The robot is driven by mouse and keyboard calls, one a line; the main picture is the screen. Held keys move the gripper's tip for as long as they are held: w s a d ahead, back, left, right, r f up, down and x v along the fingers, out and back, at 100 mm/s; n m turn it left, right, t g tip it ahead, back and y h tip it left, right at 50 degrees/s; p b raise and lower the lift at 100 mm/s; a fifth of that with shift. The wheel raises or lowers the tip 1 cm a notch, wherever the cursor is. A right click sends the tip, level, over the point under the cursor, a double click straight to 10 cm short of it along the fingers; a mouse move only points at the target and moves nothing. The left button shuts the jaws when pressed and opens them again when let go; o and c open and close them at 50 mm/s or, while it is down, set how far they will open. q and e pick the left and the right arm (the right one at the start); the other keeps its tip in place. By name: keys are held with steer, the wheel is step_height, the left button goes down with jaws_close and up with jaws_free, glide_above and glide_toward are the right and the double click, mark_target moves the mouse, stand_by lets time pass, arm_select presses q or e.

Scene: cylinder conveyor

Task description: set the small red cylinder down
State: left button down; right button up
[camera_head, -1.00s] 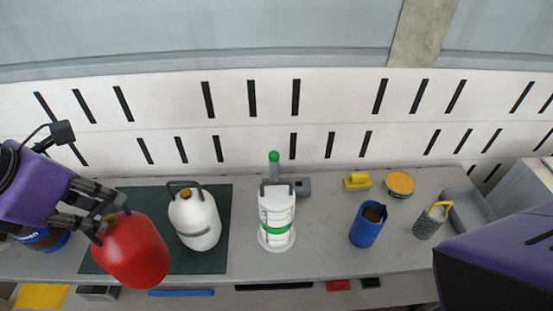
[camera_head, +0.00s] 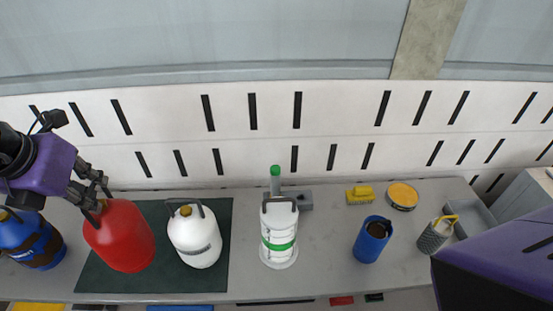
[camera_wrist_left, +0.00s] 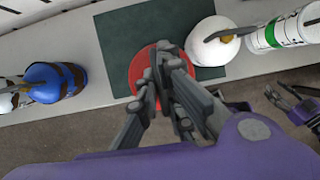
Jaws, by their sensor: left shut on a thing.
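The small red cylinder (camera_head: 122,240) is upright, at the left part of the dark green mat (camera_head: 215,280). My left gripper (camera_head: 98,200) is shut on its top from the upper left. In the left wrist view the red cylinder (camera_wrist_left: 142,66) is partly hidden behind the fingers of my left gripper (camera_wrist_left: 160,72). I cannot tell whether its base touches the mat. A white cylinder with a handle (camera_head: 195,238) stands just right of it on the same mat.
A blue cylinder (camera_head: 32,242) stands left of the mat. A white and green canister (camera_head: 279,232) stands right of it. A blue cup (camera_head: 371,240), a yellow tin (camera_head: 402,195) and a grey basket (camera_head: 435,236) are farther right on the grey bench (camera_head: 325,250).

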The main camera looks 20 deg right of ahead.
arm_select(q)
steer(key=w+f, duration=0.5)
steer(key=w, duration=0.1)
steer(key=shift+a+f, duration=0.15)
steer(key=shift+f, duration=0.15)
step_height(320, 180, down, 3)
steer(key=shift+w+f, duration=0.1)
steer(key=shift+f, duration=0.1)
steer(key=c, duration=2.4)
jaws_free()
steer(key=shift+f, duration=0.25)
steer(key=o, duration=0.5)
